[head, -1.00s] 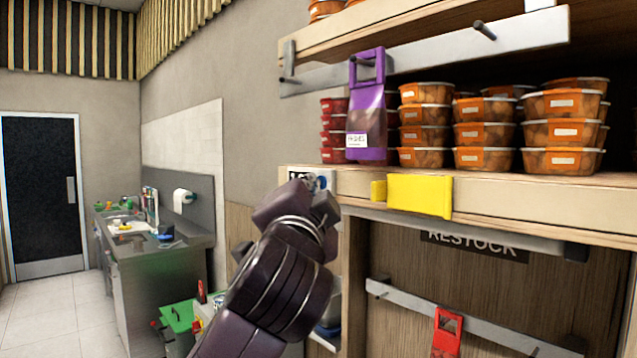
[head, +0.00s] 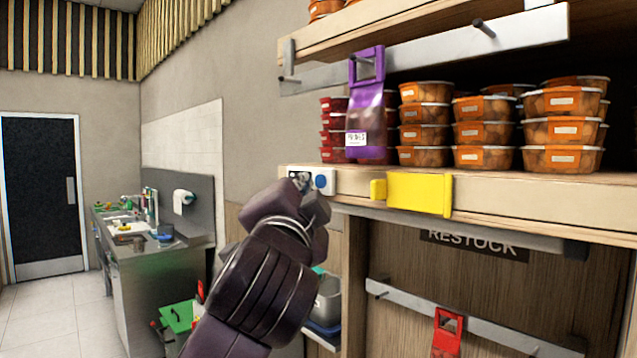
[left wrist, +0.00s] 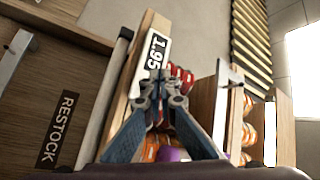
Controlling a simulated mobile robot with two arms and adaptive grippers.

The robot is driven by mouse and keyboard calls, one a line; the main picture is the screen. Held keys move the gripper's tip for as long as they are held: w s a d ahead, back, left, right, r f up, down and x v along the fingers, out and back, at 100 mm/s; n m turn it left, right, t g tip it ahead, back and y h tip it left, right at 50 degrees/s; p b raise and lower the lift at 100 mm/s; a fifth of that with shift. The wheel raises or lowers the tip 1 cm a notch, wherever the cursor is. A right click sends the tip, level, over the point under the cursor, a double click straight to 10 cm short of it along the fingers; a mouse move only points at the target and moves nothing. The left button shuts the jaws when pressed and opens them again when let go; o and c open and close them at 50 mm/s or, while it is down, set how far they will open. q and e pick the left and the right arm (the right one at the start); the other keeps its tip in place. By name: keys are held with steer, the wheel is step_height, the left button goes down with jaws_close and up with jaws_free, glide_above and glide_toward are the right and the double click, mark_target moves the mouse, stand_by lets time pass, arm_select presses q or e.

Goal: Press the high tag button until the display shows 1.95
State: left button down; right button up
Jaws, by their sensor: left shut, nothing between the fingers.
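The high tag (head: 333,181) is a small white unit on the front edge of the shelf. Its round blue button (head: 321,181) shows uncovered in the head view. In the left wrist view the tag's display (left wrist: 153,55) reads 1.95. My left gripper (head: 302,182) is shut and empty, in front of the tag's left part, where it hides some of the display in the head view. In the left wrist view its closed fingertips (left wrist: 159,82) lie close to the display's lower end; I cannot tell whether they touch the tag. My right gripper is not in view.
A yellow block (head: 419,194) sits on the shelf edge right of the tag. A RESTOCK sign (head: 474,246) and a red hanging tag (head: 446,333) are below. Open floor lies left.

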arm_select(q)
steer(key=shift+s+a, duration=0.1)
steer(key=shift+s+a+b, duration=0.15)
steer(key=shift+s+a, duration=0.55)
steer(key=shift+a, duration=0.3)
steer(key=shift+s+a+b, duration=0.15)
steer(key=shift+s+a, duration=0.55)
steer(key=shift+a, duration=0.25)
steer(key=s+a, duration=0.3)
steer(key=a, duration=0.2)
steer(key=shift+s, duration=0.25)
steer(key=shift+d, duration=0.1)
